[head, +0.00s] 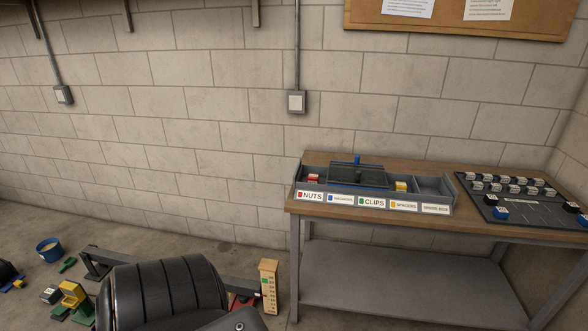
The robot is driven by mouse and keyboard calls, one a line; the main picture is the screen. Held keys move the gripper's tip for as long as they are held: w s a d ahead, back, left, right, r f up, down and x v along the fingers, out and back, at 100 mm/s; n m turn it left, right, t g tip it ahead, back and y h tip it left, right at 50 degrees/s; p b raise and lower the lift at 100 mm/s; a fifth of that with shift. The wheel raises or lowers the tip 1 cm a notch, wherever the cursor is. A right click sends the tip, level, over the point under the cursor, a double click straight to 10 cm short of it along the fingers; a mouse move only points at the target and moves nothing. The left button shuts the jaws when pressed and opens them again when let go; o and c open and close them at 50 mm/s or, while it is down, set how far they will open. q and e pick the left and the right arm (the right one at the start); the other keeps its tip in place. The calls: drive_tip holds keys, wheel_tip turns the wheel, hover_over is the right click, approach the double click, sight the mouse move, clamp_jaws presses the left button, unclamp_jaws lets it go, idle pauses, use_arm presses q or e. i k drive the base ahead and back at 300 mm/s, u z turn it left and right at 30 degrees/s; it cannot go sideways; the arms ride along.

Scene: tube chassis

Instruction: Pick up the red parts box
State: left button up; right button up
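A small red box (314,178) sits in the left compartment of a grey divided tray (446,189), behind the label "NUTS". The tray's front wall hides its lower part. The tray stands on a workbench (342,224) against the wall. Another red item (238,300) shows low on the floor, partly hidden behind a black padded shape; I cannot tell what it is. Neither of my grippers is in view.
A black ribbed padded shape (165,290) fills the lower left foreground. A wooden marked block (268,286) stands left of the bench. A dark board with small blocks (520,202) lies on the bench's right. A blue bucket (49,250) and loose parts are on the floor.

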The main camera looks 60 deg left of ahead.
sight(312, 178)
drive_tip(key=u, duration=0.6)
drive_tip(key=i, duration=0.6)
drive_tip(key=u, duration=0.4)
